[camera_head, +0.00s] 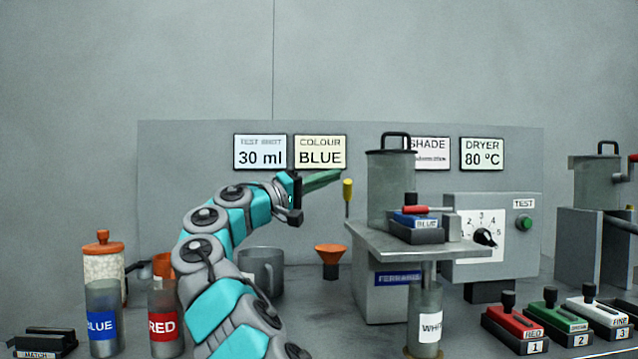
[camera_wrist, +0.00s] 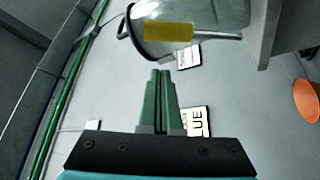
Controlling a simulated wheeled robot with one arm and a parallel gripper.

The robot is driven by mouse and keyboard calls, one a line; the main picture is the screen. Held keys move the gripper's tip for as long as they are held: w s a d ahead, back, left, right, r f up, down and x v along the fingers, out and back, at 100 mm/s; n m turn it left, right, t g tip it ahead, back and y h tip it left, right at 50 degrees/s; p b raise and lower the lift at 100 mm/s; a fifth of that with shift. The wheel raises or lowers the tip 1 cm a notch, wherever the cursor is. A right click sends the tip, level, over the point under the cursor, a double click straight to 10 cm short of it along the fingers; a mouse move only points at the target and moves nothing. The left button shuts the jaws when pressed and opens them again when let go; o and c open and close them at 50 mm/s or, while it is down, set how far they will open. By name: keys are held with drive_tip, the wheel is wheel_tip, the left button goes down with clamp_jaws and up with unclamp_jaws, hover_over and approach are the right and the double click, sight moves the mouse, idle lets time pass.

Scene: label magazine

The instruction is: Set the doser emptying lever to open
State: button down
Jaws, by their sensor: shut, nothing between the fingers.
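The emptying lever appears to be the yellow handle (camera_head: 347,190) on a thin rod, upright at the left of the grey doser vessel (camera_head: 391,185). In the wrist view the yellow handle (camera_wrist: 168,31) lies across the translucent vessel near the top, with its grey rod running right. My gripper (camera_head: 338,173) is shut and empty, its green fingers pointing right, just left of the handle's top in the head view. In the wrist view my fingertips (camera_wrist: 162,73) show a gap below the handle. No contact is visible. The lever's pivot is hard to make out.
The doser stands on a grey platform (camera_head: 366,243) with a blue cartridge (camera_head: 418,226) beside it. An orange funnel (camera_head: 331,257) and a grey mug (camera_head: 262,270) stand below my gripper. Bottles crowd the left front. The wall panel (camera_head: 200,200) rises behind.

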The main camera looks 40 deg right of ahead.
sight(345, 192)
drive_tip(key=shift+s+a+f+b, duration=0.2)
drive_tip(key=shift+s+f+b, duration=0.3)
drive_tip(key=shift+s+b, duration=0.2)
drive_tip(key=shift+s+a+f+b, duration=0.2)
drive_tip(key=shift+s+f+b, duration=0.35)
drive_tip(key=shift+b, duration=0.2)
drive_tip(key=shift+s+a+f+b, duration=0.6)
drive_tip(key=shift+s+f+b, duration=0.25)
drive_tip(key=shift+s+f, duration=0.1)
drive_tip(key=shift+r, duration=0.1)
